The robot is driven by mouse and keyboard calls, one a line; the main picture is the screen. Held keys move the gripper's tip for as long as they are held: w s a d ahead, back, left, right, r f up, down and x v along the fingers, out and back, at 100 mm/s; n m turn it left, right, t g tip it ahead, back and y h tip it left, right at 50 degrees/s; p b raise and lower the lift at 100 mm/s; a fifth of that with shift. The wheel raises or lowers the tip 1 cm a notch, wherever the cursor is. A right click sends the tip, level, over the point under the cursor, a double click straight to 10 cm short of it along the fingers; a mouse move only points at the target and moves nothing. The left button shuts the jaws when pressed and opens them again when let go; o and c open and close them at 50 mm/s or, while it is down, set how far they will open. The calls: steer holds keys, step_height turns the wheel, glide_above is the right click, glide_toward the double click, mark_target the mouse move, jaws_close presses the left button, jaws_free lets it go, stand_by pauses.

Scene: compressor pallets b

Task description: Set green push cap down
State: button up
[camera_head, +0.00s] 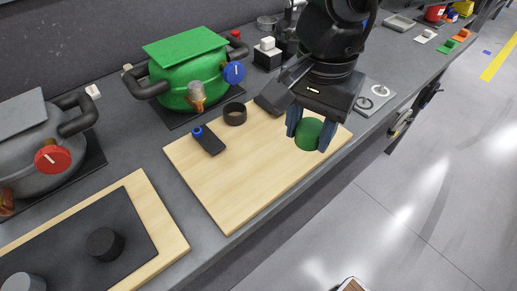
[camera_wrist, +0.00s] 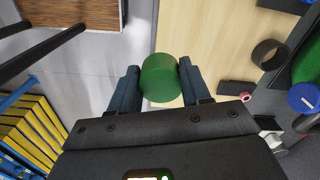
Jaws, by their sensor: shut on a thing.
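The green push cap (camera_head: 308,133) is a short green cylinder. My gripper (camera_head: 309,130) is shut on it, with a blue-grey finger on either side. In the head view it appears over the right end of the light wooden board (camera_head: 225,195); its height above the board is hard to tell. In the wrist view the cap (camera_wrist: 159,78) sits between the fingertips (camera_wrist: 160,85), overlapping the board's edge, with grey floor to its left. The cap's far side is hidden.
On the board are a black ring (camera_head: 235,113) and a dark block with a blue knob (camera_head: 209,140). A green compressor (camera_head: 190,68) stands behind. A second board with a dark mat (camera_head: 90,240) lies left. The board's front middle is clear.

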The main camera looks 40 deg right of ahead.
steer(key=p, duration=0.2)
glide_above(257, 168)
step_height(257, 168, down, 5)
steer(key=shift+r, duration=0.1)
step_height(257, 168, down, 4)
steer(key=shift+r, duration=0.15)
steer(key=shift+f, duration=0.25)
steer(key=shift+f, duration=0.2)
steer(key=o, duration=1.2)
steer(key=shift+r, duration=0.1)
steer(key=shift+r, duration=0.1)
steer(key=shift+r+p, duration=0.2)
steer(key=shift+p, duration=0.15)
step_height(257, 168, up, 12)
steer(key=shift+f+b, duration=0.15)
steer(key=shift+b, duration=0.55)
